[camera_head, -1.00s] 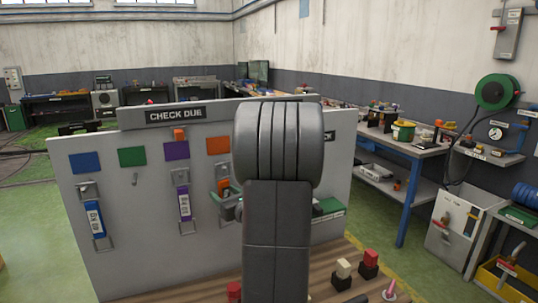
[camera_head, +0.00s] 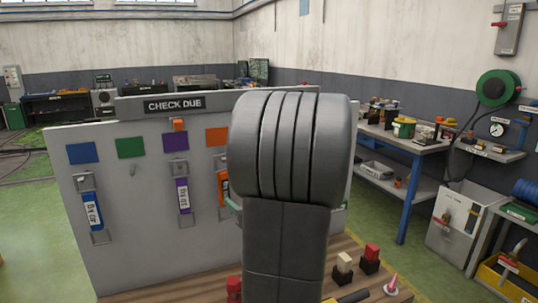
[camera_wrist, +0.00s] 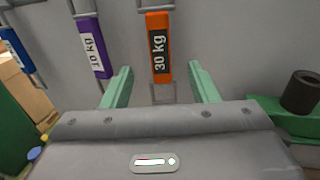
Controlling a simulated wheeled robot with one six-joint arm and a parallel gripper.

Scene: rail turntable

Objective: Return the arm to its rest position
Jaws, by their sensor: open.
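My arm rises in the middle of the head view, and its grey links hide most of my gripper there. In the wrist view my gripper (camera_wrist: 159,69) shows two green fingers spread apart with nothing held between them. The orange 30 kg tag (camera_wrist: 158,50) hangs on the board and appears in the gap between the fingers, apart from both. In the head view this orange tag (camera_head: 223,188) is partly hidden by my arm. A purple tag (camera_wrist: 93,46) hangs to its left in the wrist view.
The grey board (camera_head: 110,240) headed CHECK DUE stands close in front, with a blue tag (camera_head: 92,212) at left. Red, cream and black blocks (camera_head: 343,272) and a pink-tipped piece (camera_head: 392,286) stand on the wooden top at right. A workbench (camera_head: 410,145) is behind right.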

